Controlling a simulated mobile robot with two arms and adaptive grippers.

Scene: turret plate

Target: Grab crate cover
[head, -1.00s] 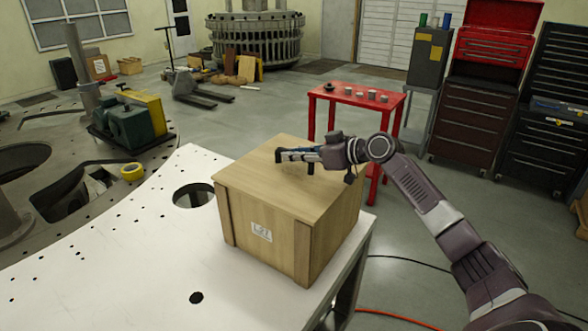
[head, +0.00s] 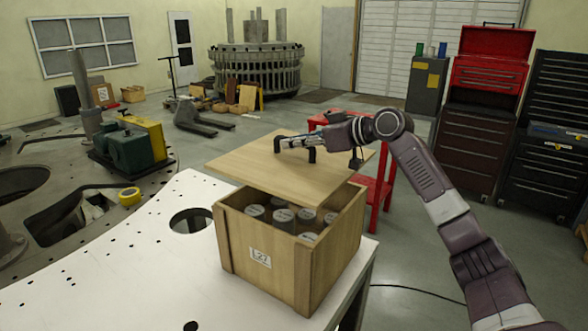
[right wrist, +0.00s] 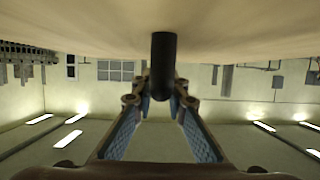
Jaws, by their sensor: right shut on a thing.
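The crate cover (head: 265,178), a flat square wooden board, hangs above the crate, apart from its rim and a little toward the back. My right gripper (head: 296,143) is shut on the dark handle on top of the cover. In the right wrist view, the fingers meet at a dark round bar (right wrist: 163,68), with the cover's pale surface (right wrist: 80,25) filling the top. The wooden crate (head: 240,245) stands open on the white plate, with several grey cylinders (head: 284,215) inside. The cover hides part of the crate's back. My left gripper is not in view.
The white turret plate (head: 120,260) has round holes and free room left of the crate. A red table (head: 375,190) stands behind the cover and my right arm. Tool cabinets (head: 480,125) stand at the right.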

